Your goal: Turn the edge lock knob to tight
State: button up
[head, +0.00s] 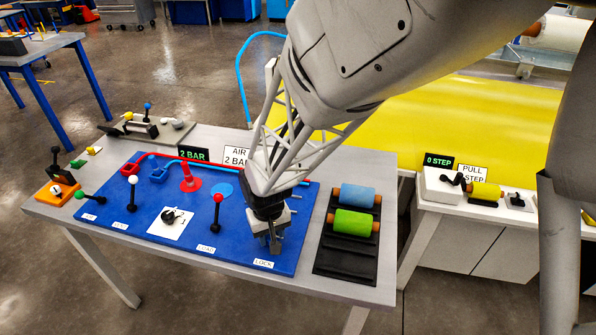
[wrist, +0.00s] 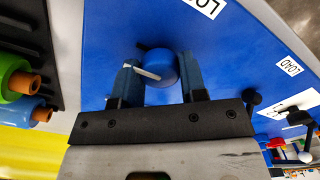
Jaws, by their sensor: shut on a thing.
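The edge lock knob is a round blue knob (wrist: 163,66) with a white pointer mark, seen in the wrist view on the blue panel (head: 190,245). It sits between the two fingers of my gripper (wrist: 158,74), which is shut on it. The white mark slants toward the left finger in that view. In the head view my gripper (head: 274,240) is low over the right end of the panel, above the LOCK label (head: 264,264), and hides the knob. Part of that label shows in the wrist view (wrist: 208,6). No tight mark is readable.
A red-knobbed lever (head: 218,199) stands left of my gripper. A black tray (head: 344,264) with a blue roller (head: 360,196) and a green roller (head: 354,222) is to the right. Black displays and a white AIR sign (head: 237,155) stand behind.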

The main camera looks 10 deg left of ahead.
jog(key=n, duration=1.3)
jog(key=shift+n, duration=0.3)
dwell(0.3)
jog(key=o, duration=0.9)
jog(key=shift+o, duration=0.2)
jog(key=shift+r, duration=0.1)
jog(key=shift+r, duration=3.85)
